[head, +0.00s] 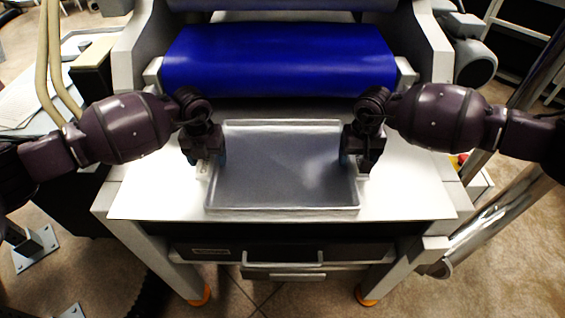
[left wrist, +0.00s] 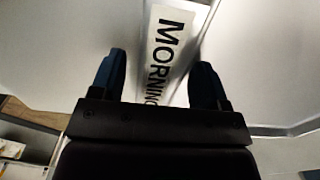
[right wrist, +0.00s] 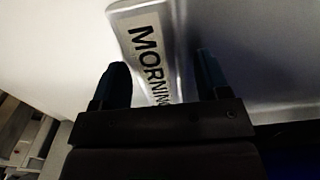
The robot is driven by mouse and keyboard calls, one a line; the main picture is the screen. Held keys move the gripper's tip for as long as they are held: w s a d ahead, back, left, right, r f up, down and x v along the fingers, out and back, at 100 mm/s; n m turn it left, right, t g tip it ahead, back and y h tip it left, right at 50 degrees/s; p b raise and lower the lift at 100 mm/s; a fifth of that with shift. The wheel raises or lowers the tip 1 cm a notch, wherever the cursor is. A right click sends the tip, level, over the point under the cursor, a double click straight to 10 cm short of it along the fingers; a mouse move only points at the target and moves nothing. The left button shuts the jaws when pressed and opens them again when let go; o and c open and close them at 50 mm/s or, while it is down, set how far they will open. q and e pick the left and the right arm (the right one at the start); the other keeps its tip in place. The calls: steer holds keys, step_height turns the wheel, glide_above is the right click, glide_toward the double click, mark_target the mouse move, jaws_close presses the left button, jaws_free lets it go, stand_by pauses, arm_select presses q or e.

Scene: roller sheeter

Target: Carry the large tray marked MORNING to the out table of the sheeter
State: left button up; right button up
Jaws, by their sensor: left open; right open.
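The large grey metal tray (head: 283,208) lies flat on the white table in front of the blue roller. The left wrist view shows its MORNING label (left wrist: 167,50) on the side wall, and the right wrist view shows a like label (right wrist: 149,62). My left gripper (head: 212,165) is at the tray's left rim, open, with its fingers on either side of the wall. My right gripper (head: 352,162) is at the right rim, also open, with its fingers astride that wall. I cannot tell whether any finger touches the tray. The tray looks empty.
The white sheeter table (head: 410,190) has bare room left, right and in front of the tray. The blue roller (head: 280,58) stands close behind it. A drawer with a handle (head: 283,260) is below the table's front edge. A slanting metal post (head: 490,215) stands at right.

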steer(key=shift+r, duration=0.6)
arm_select(q)
step_height(320, 180, up, 12)
arm_select(e)
step_height(320, 180, up, 11)
stand_by(0.6)
arm_select(q)
steer(key=shift+s, duration=0.1)
arm_select(e)
steer(key=shift+s+f, duration=0.1)
steer(key=shift+f, duration=0.05)
